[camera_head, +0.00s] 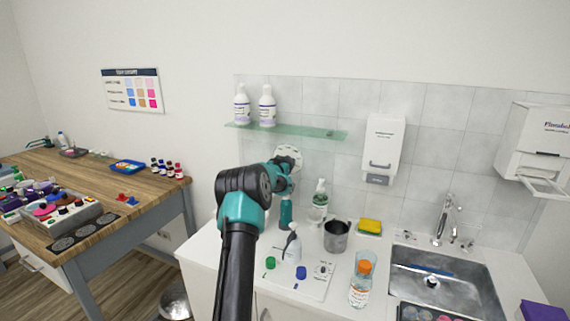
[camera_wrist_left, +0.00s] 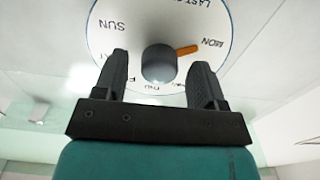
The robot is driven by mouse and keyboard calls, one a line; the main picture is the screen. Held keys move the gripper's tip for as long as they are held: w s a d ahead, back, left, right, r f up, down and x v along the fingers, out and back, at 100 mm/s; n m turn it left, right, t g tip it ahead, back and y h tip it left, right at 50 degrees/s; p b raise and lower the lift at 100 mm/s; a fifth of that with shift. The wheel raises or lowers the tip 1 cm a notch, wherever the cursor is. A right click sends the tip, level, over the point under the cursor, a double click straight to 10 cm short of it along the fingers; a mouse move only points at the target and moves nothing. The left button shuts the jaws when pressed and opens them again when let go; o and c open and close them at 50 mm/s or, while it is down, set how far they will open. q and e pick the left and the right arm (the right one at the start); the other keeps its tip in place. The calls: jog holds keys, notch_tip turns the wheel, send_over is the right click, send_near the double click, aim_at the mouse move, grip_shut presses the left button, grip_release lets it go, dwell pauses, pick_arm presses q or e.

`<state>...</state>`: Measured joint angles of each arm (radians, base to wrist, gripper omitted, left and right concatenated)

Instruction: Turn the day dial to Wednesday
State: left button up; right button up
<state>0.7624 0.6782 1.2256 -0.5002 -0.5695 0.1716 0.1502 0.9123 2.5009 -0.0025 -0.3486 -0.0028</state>
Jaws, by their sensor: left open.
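The day dial is a round white disc (camera_head: 290,152) on the tiled wall just below the glass shelf, partly hidden by my left gripper (camera_head: 284,170). In the left wrist view the dial face (camera_wrist_left: 175,18) shows day names, with SUN at the left and MON at the right. Its grey round knob (camera_wrist_left: 158,66) has an orange pointer (camera_wrist_left: 187,50) aimed at MON. My left gripper (camera_wrist_left: 160,60) is open, one finger on each side of the knob with gaps visible. The lower dial labels are partly hidden by the fingers. My right gripper is not in view.
The glass shelf (camera_head: 300,132) with two white bottles sits just above the dial. The counter below holds a soap bottle (camera_head: 320,200), a metal cup (camera_head: 336,237), a yellow sponge (camera_head: 370,226) and an orange-capped bottle (camera_head: 360,285). A sink (camera_head: 440,275) is at right.

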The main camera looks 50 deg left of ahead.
pick_arm(q)
jog(key=shift+w, duration=0.1)
jog(key=c, duration=0.9)
jog(key=shift+m, duration=0.5)
jog(key=shift+a+m, duration=0.15)
jog(key=shift+m, duration=7.25)
